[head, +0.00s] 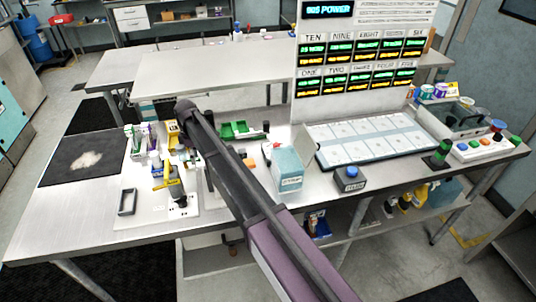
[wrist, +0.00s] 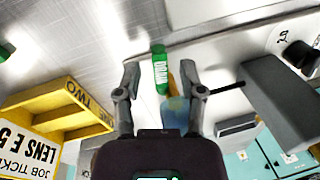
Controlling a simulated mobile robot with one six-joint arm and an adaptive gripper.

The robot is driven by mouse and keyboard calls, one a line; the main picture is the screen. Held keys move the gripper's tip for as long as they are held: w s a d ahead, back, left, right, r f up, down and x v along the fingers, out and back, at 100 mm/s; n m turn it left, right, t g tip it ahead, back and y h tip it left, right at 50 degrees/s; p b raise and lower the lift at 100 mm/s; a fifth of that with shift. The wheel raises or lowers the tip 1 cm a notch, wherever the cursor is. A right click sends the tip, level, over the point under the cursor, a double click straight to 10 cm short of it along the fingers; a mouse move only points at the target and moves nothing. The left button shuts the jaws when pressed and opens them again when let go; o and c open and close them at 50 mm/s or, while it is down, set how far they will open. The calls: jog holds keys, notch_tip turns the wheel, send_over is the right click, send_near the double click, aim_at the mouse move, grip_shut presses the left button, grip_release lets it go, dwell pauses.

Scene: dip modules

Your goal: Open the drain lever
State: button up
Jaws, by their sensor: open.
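The drain lever (wrist: 160,68) shows in the wrist view as a green handle with white "DRAIN" lettering. My gripper (wrist: 160,72) is open, with one finger on each side of the green handle in the picture. Gaps show between the handle and both fingers. I cannot tell whether the handle lies at fingertip depth. A blurred blue and tan shape (wrist: 176,110) lies below it, between the fingers. In the head view my arm crosses the table, and I cannot make out the fingers or the lever there.
A yellow job-ticket holder (wrist: 60,108) stands left of the fingers in the wrist view. A dark grey block (wrist: 282,95) with a thin rod is close on the right. In the head view, a green tray (head: 238,130) and pale blue box (head: 287,168) sit right of my arm.

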jog(key=shift+s+d+m+y, duration=0.15)
jog(key=shift+s+m, duration=0.25)
jog(key=shift+m, duration=0.75)
jog(key=shift+s+d+m+y, duration=0.15)
jog(key=shift+s+m, duration=0.25)
jog(key=shift+m, duration=0.75)
jog(key=m, duration=0.1)
jog(key=s+m, duration=0.1)
jog(key=m, duration=0.2)
jog(key=shift+s+a+m+y, duration=0.25)
jog(key=shift+m+y, duration=0.05)
jog(key=shift+r+t, duration=0.15)
jog(key=shift+t, duration=0.15)
notch_tip(320, 180, up, 14)
jog(key=w+d+p, duration=0.1)
jog(key=w+p, duration=0.1)
jog(key=p, duration=1.2)
jog(key=s+d+f+m+b, duration=0.1)
jog(key=s+d+m, duration=0.1)
jog(key=d, duration=0.7)
jog(key=s+d+f+m+b, duration=0.1)
jog(key=s+d, duration=0.3)
jog(key=d, duration=0.6)
jog(key=s+d+f+m+t+b, duration=0.1)
jog(key=s+d+f+m+b, duration=0.1)
jog(key=d, duration=0.8)
jog(key=shift+s+f+m, duration=0.35)
jog(key=shift+s+m, duration=0.05)
